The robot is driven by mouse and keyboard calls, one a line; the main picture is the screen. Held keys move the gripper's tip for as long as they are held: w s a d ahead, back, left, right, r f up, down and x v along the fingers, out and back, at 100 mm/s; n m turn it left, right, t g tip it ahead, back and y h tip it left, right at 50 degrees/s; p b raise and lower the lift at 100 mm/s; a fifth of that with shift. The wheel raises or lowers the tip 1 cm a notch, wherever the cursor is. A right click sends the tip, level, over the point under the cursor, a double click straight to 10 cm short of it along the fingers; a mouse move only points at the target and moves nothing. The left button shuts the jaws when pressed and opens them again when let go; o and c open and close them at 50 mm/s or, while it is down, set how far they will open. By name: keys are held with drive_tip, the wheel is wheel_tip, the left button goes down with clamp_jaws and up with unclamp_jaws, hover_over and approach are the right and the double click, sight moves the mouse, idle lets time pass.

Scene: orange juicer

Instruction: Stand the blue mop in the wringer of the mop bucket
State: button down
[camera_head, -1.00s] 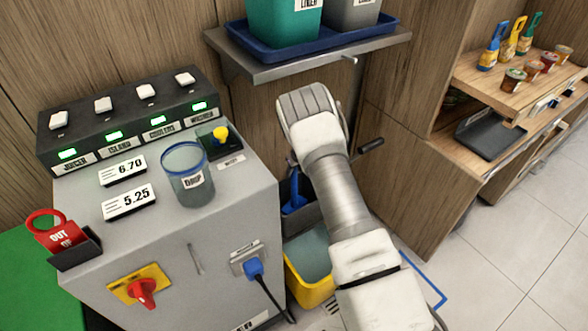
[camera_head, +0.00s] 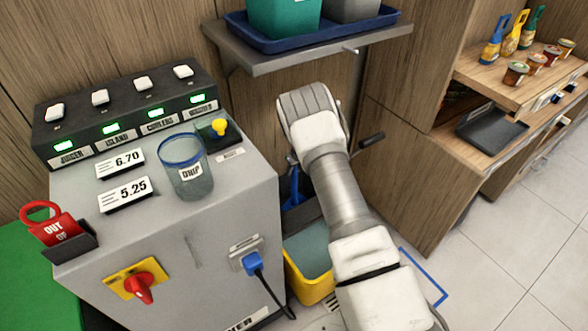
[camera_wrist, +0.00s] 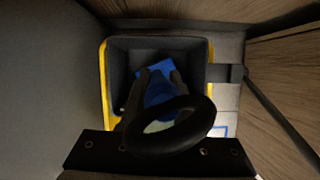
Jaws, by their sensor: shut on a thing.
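The yellow mop bucket (camera_head: 308,287) stands on the floor between the grey counter unit and the wooden cabinet, with greyish water showing in it. Its dark wringer (camera_head: 296,217) is at the back. Blue of the mop (camera_head: 293,187) shows at the wringer beside my arm. In the wrist view, the blue mop (camera_wrist: 150,72) lies inside the outline of the dark wringer (camera_wrist: 199,62), within the yellow bucket rim (camera_wrist: 104,85). My gripper (camera_wrist: 158,84) is shut on the mop above the wringer. A dark ring hides part of the mop; its depth and contact are unclear.
A grey shelf (camera_head: 320,53) with a blue tray (camera_head: 360,36) juts out above and behind my arm. The counter unit (camera_head: 200,255) is close on the left, with a plugged cable (camera_head: 272,305). Blue floor tape (camera_head: 424,277) and open floor tiles lie to the right.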

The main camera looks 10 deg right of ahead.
drive_tip(key=shift+f, duration=0.15)
drive_tip(key=c, duration=0.5)
unclamp_jaws()
drive_tip(key=shift+c, duration=0.2)
drive_tip(key=shift+f, duration=0.1)
drive_tip(key=p+v, duration=0.5)
drive_tip(key=v, duration=1.2)
drive_tip(key=shift+r+p, duration=0.3)
drive_tip(key=shift+p, duration=0.05)
drive_tip(key=shift+s, duration=0.1)
